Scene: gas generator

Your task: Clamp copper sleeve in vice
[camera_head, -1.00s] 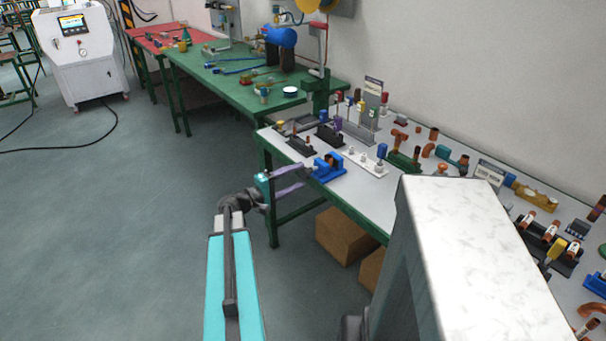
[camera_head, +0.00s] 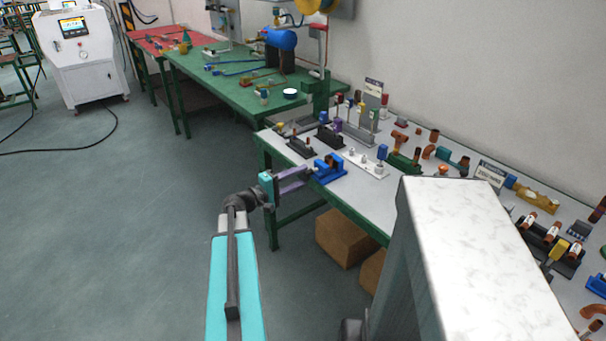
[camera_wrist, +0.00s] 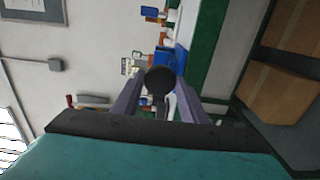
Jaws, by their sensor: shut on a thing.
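The blue vice (camera_head: 330,169) stands on the near left part of the white-topped bench. It also shows in the wrist view (camera_wrist: 172,62), partly hidden behind a dark round knob (camera_wrist: 160,79), which looks like the end of the vice's handle. My gripper (camera_head: 307,175) is at the vice's left side, over the bench edge. In the wrist view its two purple fingers (camera_wrist: 160,97) are shut on the dark knob, one on each side. I cannot make out a copper sleeve in the vice; that area is too small and partly hidden.
The white bench (camera_head: 352,192) holds several fittings and racks right of the vice. A white plate with pegs (camera_head: 365,163) is close beside it. A cardboard box (camera_head: 345,238) is under the bench. A green bench (camera_head: 225,88) stands behind.

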